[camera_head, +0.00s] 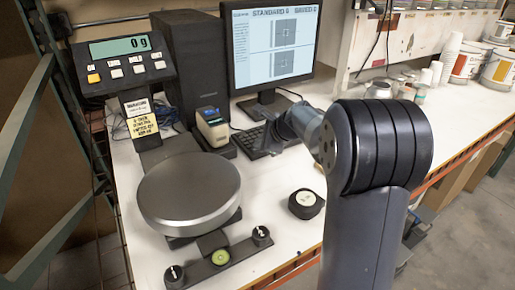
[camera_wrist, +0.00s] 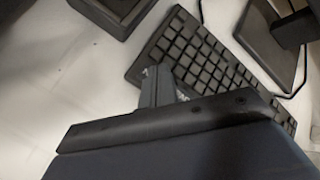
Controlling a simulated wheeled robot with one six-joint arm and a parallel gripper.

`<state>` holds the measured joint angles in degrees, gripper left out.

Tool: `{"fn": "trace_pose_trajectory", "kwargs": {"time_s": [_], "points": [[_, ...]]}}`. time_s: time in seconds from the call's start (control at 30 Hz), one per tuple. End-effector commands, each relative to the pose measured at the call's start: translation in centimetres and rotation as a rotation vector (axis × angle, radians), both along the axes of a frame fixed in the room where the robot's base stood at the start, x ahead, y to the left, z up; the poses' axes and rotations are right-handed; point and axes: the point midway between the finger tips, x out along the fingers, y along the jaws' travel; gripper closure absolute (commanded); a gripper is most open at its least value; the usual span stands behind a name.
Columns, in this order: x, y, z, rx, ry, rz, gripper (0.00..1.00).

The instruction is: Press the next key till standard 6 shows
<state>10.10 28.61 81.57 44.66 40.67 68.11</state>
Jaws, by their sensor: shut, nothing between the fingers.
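The monitor (camera_head: 273,52) at the back shows a light screen with two square figures. Its heading appears to read "STANDARD 6" and "SAVED 6", though the small letters are hard to read. The black keyboard (camera_head: 246,141) lies on the white bench below the monitor, partly hidden by my gripper (camera_head: 272,134). In the wrist view the keyboard (camera_wrist: 212,62) runs diagonally, and my gripper (camera_wrist: 163,84) is shut and empty over its near left edge. I cannot tell whether the fingertips touch a key. Which key is the next key cannot be read.
A scale with a round metal pan (camera_head: 190,190) stands at left, its display (camera_head: 120,46) reading 0 g. Paint cans (camera_head: 465,63) stand back right.

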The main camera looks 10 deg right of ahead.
Motion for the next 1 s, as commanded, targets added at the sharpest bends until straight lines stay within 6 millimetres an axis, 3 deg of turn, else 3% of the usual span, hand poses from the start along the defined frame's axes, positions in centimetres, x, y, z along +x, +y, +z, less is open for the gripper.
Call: {"fn": "trace_pose_trajectory", "kwargs": {"time_s": [0.3,0.67,1.0], "points": [[0.0,0.0,1.6,0.000,0.001,0.001,1.00],[0.0,0.0,1.6,0.000,0.000,0.000,1.00],[0.0,0.0,4.7,0.000,0.000,0.000,1.00]]}}
